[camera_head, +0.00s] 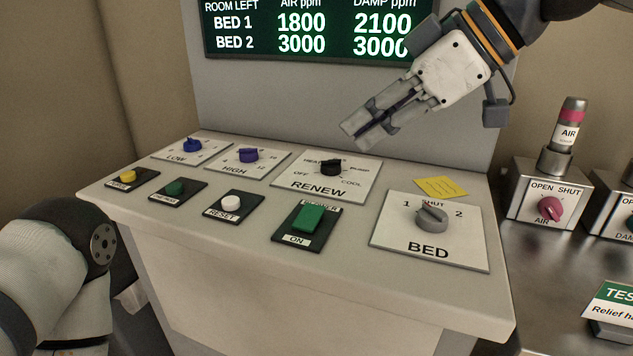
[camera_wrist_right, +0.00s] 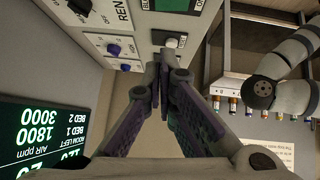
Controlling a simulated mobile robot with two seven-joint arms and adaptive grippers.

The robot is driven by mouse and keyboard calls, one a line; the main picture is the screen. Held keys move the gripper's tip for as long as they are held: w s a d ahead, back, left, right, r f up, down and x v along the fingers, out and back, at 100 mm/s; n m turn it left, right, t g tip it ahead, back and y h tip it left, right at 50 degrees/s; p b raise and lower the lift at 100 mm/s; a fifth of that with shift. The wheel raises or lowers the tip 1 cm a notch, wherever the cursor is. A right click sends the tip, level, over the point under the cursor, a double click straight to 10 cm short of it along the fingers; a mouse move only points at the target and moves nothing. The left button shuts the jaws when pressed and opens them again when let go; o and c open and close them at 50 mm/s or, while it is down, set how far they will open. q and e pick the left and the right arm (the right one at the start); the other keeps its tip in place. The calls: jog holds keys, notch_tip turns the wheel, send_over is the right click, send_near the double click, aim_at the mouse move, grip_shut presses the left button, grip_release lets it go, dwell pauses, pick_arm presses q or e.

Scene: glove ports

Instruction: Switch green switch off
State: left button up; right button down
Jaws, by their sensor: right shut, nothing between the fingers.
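The green switch (camera_head: 309,218) is a rocker on a black plate on the sloped console. A label above it is hard to read and appears to say BLOWER; the label below reads ON. I cannot tell which way the rocker is tilted. A bit of green at the top edge of the right wrist view (camera_wrist_right: 180,4) appears to be the same switch. My right gripper (camera_head: 362,134) is shut and empty, above and behind the RENEW dial, apart from the switch. Its fingers also show in the right wrist view (camera_wrist_right: 163,68). My left arm shows at the left; its gripper is out of view.
Around the switch are a white RESET button (camera_head: 231,202), the black RENEW knob (camera_head: 330,167) and the grey BED knob (camera_head: 431,215). Blue (camera_head: 191,145) and purple (camera_head: 249,155) knobs sit farther left. A display (camera_head: 300,28) stands behind; a pink AIR valve (camera_head: 550,208) is right.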

jog(key=b, duration=0.1)
send_over(316, 210)
jog(key=f, duration=0.7)
jog(key=shift+s+d+f, duration=0.1)
jog(key=shift+s+f, duration=0.05)
jog(key=shift+s, duration=0.2)
jog(key=shift+w+f, duration=0.25)
jog(key=shift+f, duration=0.95)
pick_arm(q)
jog(key=shift+s+f+g, duration=0.3)
jog(key=shift+s+f, duration=0.3)
pick_arm(e)
jog(key=shift+f, duration=0.75)
